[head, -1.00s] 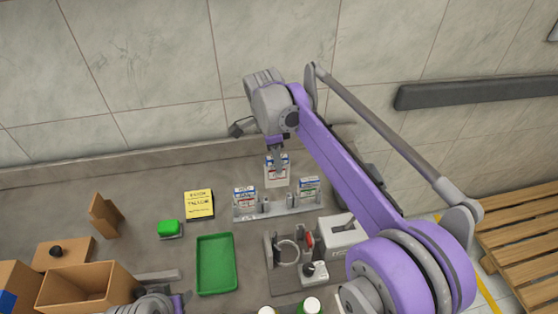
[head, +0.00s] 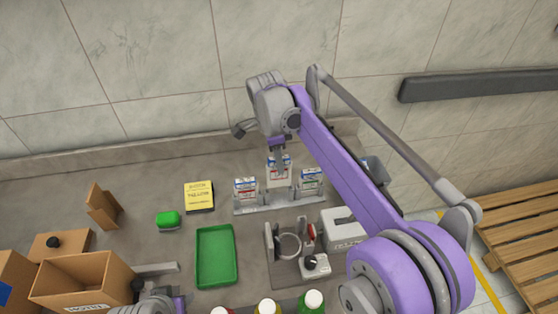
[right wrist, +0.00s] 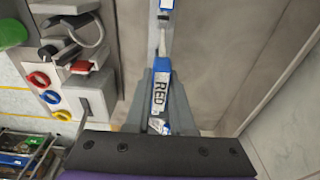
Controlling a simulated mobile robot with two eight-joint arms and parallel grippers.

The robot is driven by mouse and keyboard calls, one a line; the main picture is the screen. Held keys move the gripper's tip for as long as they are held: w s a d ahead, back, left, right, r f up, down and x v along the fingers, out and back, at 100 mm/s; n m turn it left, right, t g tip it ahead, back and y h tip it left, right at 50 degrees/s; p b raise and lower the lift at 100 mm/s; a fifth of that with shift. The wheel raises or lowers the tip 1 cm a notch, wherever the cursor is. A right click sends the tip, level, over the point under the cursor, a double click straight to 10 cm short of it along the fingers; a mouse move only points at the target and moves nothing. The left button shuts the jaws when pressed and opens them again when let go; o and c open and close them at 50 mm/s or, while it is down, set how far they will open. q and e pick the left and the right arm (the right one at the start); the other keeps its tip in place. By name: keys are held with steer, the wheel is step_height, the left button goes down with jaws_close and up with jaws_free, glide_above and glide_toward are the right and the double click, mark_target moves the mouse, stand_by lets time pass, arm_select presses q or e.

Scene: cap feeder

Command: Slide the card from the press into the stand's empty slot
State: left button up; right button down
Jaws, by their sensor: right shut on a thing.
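My right gripper (head: 278,152) is shut on the card (head: 279,174), which is white with blue and red print and hangs upright above the middle of the stand (head: 280,204). The stand bears a card at its left (head: 245,189) and one at its right (head: 311,181). I cannot tell whether the held card's lower edge has entered the middle slot.
A grey device with a ring and black knob (head: 314,264), possibly the press, stands in front of the stand, beside a white box (head: 343,228). A green tray (head: 216,257), yellow note (head: 199,196), cardboard boxes (head: 90,281) and bottles (head: 314,300) stand around. The wall is close behind.

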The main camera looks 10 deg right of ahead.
arm_select(q)
steer(key=shift+s+f+b, duration=0.15)
steer(key=shift+f+b, duration=0.3)
steer(key=shift+f, duration=0.1)
arm_select(e)
steer(key=shift+f, duration=1)
arm_select(q)
steer(key=shift+s+f+b, duration=0.2)
steer(key=shift+f+b, duration=0.5)
steer(key=shift+f, duration=0.1)
arm_select(e)
steer(key=shift+f, duration=1.65)
steer(key=shift+f, duration=0.1)
arm_select(q)
steer(key=shift+f, duration=0.3)
arm_select(e)
steer(key=shift+f, duration=0.55)
steer(key=c, duration=0.7)
jaws_free()
